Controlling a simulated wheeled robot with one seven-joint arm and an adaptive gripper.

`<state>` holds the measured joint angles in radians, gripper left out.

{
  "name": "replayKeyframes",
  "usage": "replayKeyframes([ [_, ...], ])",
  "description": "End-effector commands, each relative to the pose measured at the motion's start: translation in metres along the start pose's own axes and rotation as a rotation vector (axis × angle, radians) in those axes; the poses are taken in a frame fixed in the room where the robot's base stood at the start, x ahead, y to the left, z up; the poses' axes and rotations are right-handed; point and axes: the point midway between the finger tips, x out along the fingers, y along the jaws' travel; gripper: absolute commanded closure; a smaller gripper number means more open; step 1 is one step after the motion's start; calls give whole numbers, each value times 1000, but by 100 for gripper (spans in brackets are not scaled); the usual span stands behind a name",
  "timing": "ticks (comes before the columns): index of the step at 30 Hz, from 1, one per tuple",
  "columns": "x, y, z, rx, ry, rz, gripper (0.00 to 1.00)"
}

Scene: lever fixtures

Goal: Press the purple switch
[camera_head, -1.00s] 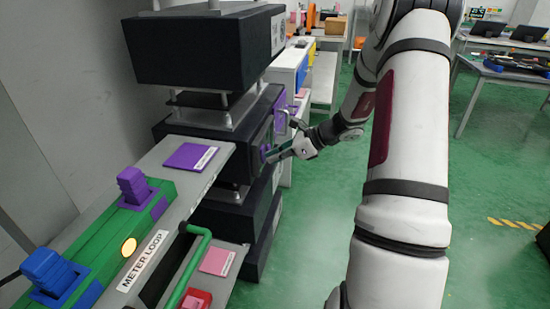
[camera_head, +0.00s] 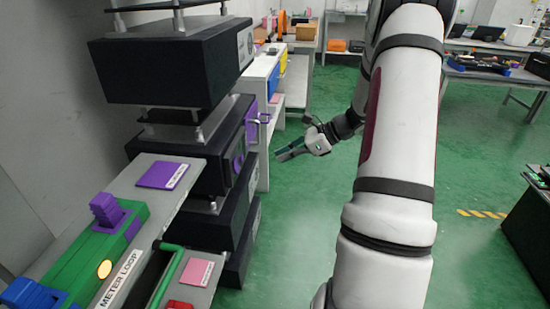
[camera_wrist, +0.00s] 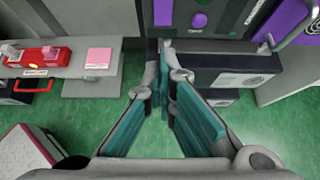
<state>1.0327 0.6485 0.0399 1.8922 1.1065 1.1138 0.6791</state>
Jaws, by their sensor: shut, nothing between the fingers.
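A round purple switch (camera_head: 238,163) sits on the front of a dark box in the stack. In the wrist view a purple disc (camera_wrist: 199,20) shows on a dark panel, beside a purple rectangular piece (camera_wrist: 163,12). A purple lever (camera_head: 107,208) stands on a green housing at the left. My gripper (camera_head: 278,155) is to the right of the dark box, apart from it, over open floor. In the wrist view its teal fingers (camera_wrist: 165,52) come together at the tips, empty, below the panel with the disc.
A purple panel with a metal handle (camera_head: 262,120) stands behind the box. A grey shelf marked METER LOOP (camera_head: 120,275) runs along the left, with a blue lever (camera_head: 30,292) and green bar handle (camera_head: 168,275). Green floor (camera_head: 290,240) is clear to the right.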

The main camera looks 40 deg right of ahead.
Motion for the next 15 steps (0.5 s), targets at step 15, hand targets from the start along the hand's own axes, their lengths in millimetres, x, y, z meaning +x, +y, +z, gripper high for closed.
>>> replayKeyframes([
  [15,-2,1,2,0,24,7,100],
])
